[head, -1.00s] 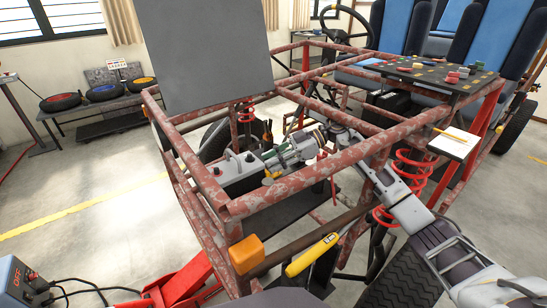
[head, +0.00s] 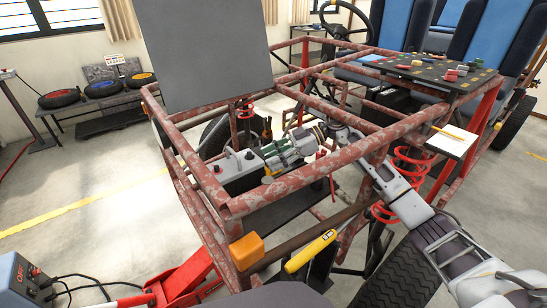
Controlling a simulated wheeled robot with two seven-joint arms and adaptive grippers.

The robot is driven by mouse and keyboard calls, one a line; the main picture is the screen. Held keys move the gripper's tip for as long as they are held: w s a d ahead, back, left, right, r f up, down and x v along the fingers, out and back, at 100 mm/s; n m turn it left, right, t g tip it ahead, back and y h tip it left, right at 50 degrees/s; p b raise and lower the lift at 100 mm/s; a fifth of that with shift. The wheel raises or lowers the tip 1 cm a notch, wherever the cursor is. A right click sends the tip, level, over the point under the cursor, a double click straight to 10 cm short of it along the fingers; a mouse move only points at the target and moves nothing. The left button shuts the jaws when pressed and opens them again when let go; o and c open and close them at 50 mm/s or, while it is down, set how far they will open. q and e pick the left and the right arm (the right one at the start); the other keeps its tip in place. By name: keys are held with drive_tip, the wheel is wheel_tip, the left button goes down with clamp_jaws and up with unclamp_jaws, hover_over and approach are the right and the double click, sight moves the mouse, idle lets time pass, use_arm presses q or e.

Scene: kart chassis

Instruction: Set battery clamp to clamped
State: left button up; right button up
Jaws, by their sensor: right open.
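The battery (head: 240,166) looks like a grey box with dark and red knobs on top, inside the front of the rusty red chassis frame. A small yellow part (head: 268,172) shows at its right end. I cannot tell whether that is the battery clamp, nor the clamp's position. My right arm reaches in from the lower right, over the frame's right side. My left gripper is not in view.
Frame tubes (head: 290,187) cross in front. A grey panel (head: 207,57) rises behind the battery. A yellow-handled tool (head: 311,250) and orange block (head: 246,250) are at the front.

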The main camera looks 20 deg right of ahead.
drive_tip(key=shift+d, duration=0.1)
drive_tip(key=v, duration=0.7)
drive_tip(key=shift+d, duration=0.15)
drive_tip(key=shift+w+r, duration=0.15)
idle(0.6)
